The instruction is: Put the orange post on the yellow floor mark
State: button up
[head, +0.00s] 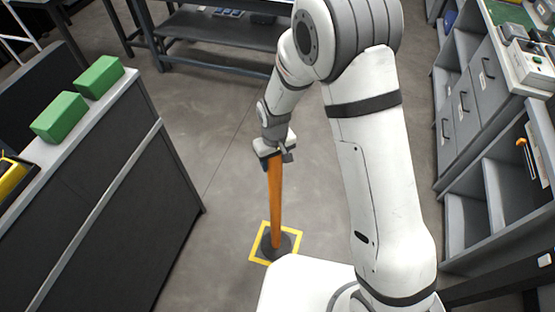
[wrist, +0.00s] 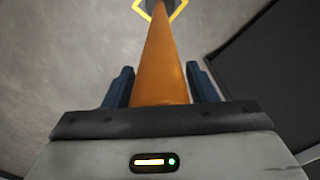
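The orange post (head: 275,200) stands upright, and its dark round base (head: 276,245) is inside the yellow floor mark (head: 298,236), a square outline. My gripper (head: 275,154) points down around the post's upper end. In the wrist view the post (wrist: 160,65) runs between the two dark fingers of my gripper (wrist: 160,80), with a narrow gap seeming to show on each side. The fingers look open. The yellow mark (wrist: 180,10) is partly cut off at the top of the wrist view, around the base.
A dark counter (head: 130,190) with green boxes (head: 60,117) stands at left. Grey shelves and drawers (head: 470,110) line the right. A dark bench (head: 215,45) is at the back. The floor around the mark's left side is clear.

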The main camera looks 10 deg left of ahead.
jog(key=shift+o, duration=1.3)
jog(key=shift+r, duration=0.1)
notch_tip(320, 180, up, 12)
jog(key=shift+r+b, duration=0.1)
jog(key=shift+b, duration=0.5)
jog(key=s+d+r+m+t, duration=0.1)
jog(key=s+d+r+m, duration=0.2)
jog(key=d+r, duration=0.5)
jog(key=s+d+r+m+t, duration=0.1)
jog(key=s+d+r+m, duration=0.2)
jog(key=d, duration=0.9)
jog(key=s+d+r+m+t, duration=0.1)
jog(key=s+d+r+m, duration=0.1)
jog(key=s+d, duration=0.6)
jog(key=shift+r, duration=0.35)
jog(key=shift+w, duration=0.1)
jog(key=shift+c, duration=0.6)
